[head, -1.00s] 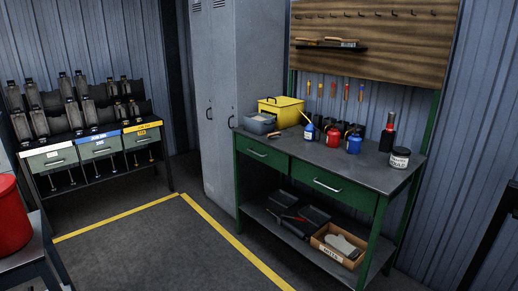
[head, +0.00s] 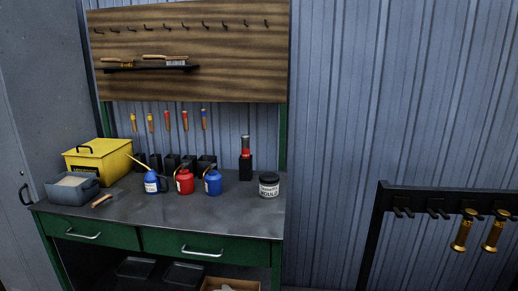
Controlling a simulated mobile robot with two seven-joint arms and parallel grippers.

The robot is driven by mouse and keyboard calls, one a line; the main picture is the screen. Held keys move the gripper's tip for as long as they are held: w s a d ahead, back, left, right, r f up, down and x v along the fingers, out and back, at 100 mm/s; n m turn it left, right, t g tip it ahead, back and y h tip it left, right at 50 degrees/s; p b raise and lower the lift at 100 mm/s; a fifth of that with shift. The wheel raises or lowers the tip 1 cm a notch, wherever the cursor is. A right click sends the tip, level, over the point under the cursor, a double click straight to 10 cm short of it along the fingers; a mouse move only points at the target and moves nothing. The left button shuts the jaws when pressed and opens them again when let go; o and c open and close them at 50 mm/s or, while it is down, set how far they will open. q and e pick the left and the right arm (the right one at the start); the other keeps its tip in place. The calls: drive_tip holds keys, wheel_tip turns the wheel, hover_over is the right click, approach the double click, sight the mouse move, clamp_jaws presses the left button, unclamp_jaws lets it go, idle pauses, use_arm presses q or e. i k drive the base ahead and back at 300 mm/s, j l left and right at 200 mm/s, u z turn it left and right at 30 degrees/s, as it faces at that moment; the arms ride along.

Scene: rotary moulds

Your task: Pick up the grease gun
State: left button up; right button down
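I cannot tell for certain which thing is the grease gun. A red and dark upright tool (head: 245,147) stands in a black holder (head: 245,168) near the back right of the workbench. Two brass-coloured cylindrical tools hang from a black rack (head: 400,188) at the right edge, one on the left (head: 462,233) and one on the right (head: 494,234). Neither of my grippers is in view.
The green workbench (head: 110,238) carries a yellow box (head: 97,160), a grey bin (head: 70,191), a brush (head: 103,200), blue (head: 151,183) and red (head: 184,181) oil cans, another blue can (head: 213,183) and a jar (head: 269,187). Its front top is mostly clear.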

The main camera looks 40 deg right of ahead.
sight(245, 138)
drive_tip(key=i+j+z, duration=0.1)
drive_tip(key=i+z, duration=0.15)
drive_tip(key=z, duration=0.2)
drive_tip(key=i+j+z, duration=0.15)
drive_tip(key=z, duration=0.25)
drive_tip(key=i+j+z, duration=0.2)
drive_tip(key=z, duration=0.25)
drive_tip(key=i+j+z, duration=0.1)
drive_tip(key=j+z, duration=0.3)
drive_tip(key=i+j+z, duration=0.1)
drive_tip(key=j+z, duration=0.2)
drive_tip(key=z, duration=0.15)
